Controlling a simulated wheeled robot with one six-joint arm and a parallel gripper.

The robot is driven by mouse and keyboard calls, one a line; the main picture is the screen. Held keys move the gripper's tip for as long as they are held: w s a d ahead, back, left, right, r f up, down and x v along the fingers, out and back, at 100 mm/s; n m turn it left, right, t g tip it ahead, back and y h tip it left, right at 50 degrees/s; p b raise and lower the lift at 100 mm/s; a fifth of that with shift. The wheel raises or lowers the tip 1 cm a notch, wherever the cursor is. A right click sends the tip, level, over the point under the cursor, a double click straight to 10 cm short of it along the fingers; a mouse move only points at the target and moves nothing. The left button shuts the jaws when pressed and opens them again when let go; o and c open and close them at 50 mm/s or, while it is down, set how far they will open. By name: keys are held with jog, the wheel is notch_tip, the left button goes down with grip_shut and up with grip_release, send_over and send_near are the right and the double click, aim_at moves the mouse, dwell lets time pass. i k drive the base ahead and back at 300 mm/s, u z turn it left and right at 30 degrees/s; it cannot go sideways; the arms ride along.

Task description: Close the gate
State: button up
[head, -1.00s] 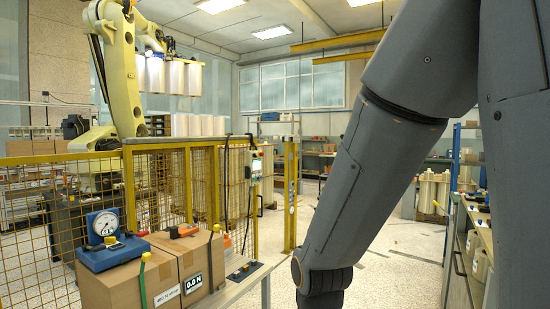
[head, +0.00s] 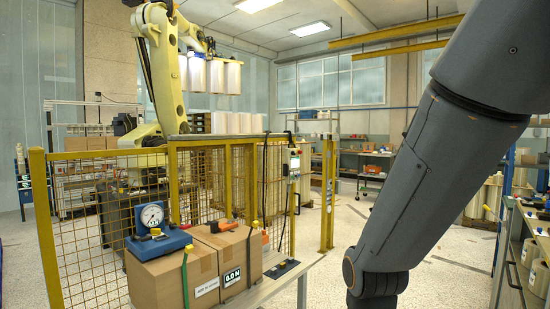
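A yellow mesh fence (head: 45,230) with yellow posts stands in front and to the left, around a large pale yellow robot arm. My grey arm hangs down across the right side, and my gripper is below the picture, out of view.
A bench (head: 310,262) in front of the fence holds cardboard boxes (head: 175,278), a blue dial gauge (head: 155,238) and small tools. Shelving (head: 365,160) stands at the back. A workbench (head: 530,240) lines the right edge. Speckled floor (head: 345,225) is clear in the middle.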

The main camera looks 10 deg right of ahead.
aim_at(175, 141)
jog(key=z, duration=0.85)
jog(key=i, duration=3.4)
jog(key=u, duration=1.95)
jog(key=i, duration=0.5)
jog(key=z, duration=0.05)
